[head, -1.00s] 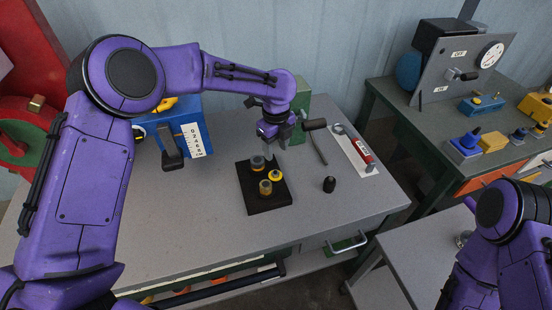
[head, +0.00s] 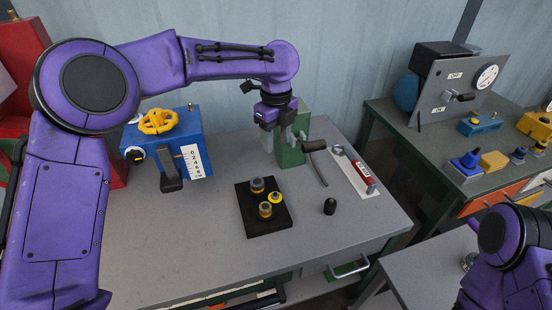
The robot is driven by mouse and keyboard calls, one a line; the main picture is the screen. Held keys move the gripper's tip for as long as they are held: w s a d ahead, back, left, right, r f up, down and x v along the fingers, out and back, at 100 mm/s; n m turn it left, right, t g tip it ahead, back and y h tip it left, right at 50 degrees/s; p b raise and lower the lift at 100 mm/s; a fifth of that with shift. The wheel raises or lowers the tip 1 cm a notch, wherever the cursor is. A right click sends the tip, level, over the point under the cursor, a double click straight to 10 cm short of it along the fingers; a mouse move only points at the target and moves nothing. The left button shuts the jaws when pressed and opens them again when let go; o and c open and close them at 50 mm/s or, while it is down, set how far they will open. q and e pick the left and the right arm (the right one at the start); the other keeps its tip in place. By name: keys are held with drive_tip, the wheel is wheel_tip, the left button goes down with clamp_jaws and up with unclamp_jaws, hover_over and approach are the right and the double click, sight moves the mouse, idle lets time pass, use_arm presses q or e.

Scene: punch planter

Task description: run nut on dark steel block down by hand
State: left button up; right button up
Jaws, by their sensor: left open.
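The dark steel block (head: 281,218) lies flat on the grey bench top. Two short round posts with grey tops and brass-coloured bands, a rear one (head: 257,186) and a front one (head: 265,210), stand on it. A yellow round piece (head: 275,198) with a dark centre sits just right of them. I cannot tell which of these is the nut. My left gripper (head: 290,143) is open and points down, above and behind the block, apart from it and in front of a green block. Its fingers look empty. My right gripper is out of view; only part of that arm shows at lower right.
A green block (head: 292,155) stands behind the left gripper. A dark-headed hammer (head: 315,146), a red-handled tool (head: 363,174) on a white strip and a black knob-like piece (head: 330,206) lie right of the steel block. A blue box (head: 187,143) with a yellow handwheel stands left. Bench between is clear.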

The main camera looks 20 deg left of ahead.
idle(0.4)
use_arm(q)
drive_tip(key=m+p, duration=0.5)
drive_tip(key=m, duration=3.1)
hover_over(277, 196)
wheel_tip(277, 196, down, 11)
wheel_tip(277, 196, down, 10)
drive_tip(key=shift+a+f+p, duration=0.1)
drive_tip(key=shift+p, duration=0.7)
clamp_jaws()
